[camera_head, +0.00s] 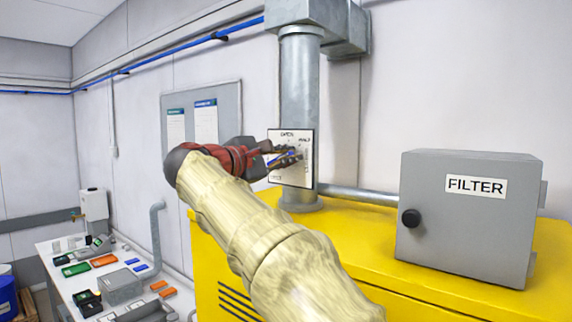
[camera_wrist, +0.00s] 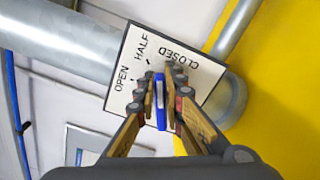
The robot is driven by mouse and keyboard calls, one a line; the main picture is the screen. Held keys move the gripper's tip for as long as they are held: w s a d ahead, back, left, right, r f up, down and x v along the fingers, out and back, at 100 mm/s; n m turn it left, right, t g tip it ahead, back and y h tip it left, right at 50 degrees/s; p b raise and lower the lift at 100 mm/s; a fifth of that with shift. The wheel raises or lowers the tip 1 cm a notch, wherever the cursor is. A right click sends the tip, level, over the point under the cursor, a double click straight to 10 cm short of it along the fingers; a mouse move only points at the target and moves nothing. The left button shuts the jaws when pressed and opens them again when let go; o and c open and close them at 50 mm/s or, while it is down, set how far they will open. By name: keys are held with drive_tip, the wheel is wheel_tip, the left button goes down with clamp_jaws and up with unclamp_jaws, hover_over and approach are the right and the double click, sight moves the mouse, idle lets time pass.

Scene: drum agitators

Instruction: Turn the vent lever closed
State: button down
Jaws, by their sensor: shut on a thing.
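The vent lever shows as a blue handle (camera_wrist: 160,105) between my gripper's fingers in the wrist view. A bit of its blue (camera_head: 274,160) also shows in the head view. My gripper (camera_head: 292,153) is shut on the lever, in front of a white plate (camera_head: 283,180) on a grey vertical duct. In the wrist view the plate (camera_wrist: 118,98) bears the words OPEN, HALF and CLOSED, and my gripper (camera_wrist: 160,82) covers part of it. The lever's pivot is hidden by the fingers, so I cannot tell which mark it points at.
A grey FILTER box (camera_head: 462,222) with a black knob stands on the yellow cabinet (camera_head: 365,235) at the right. A grey pipe (camera_head: 358,195) runs behind it from the duct (camera_head: 300,85). A bench (camera_head: 185,300) with small coloured items is at lower left.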

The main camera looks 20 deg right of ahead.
drive_tip(key=m+b, duration=0.1)
drive_tip(key=m, duration=0.1)
drive_tip(key=f+m+b, duration=0.1)
drive_tip(key=m+b, duration=0.1)
drive_tip(key=m, duration=0.1)
drive_tip(key=shift+f, duration=0.15)
drive_tip(key=shift+b, duration=0.35)
drive_tip(key=c, duration=1.9)
unclamp_jaws()
drive_tip(key=shift+s, duration=0.1)
drive_tip(key=v, duration=1.2)
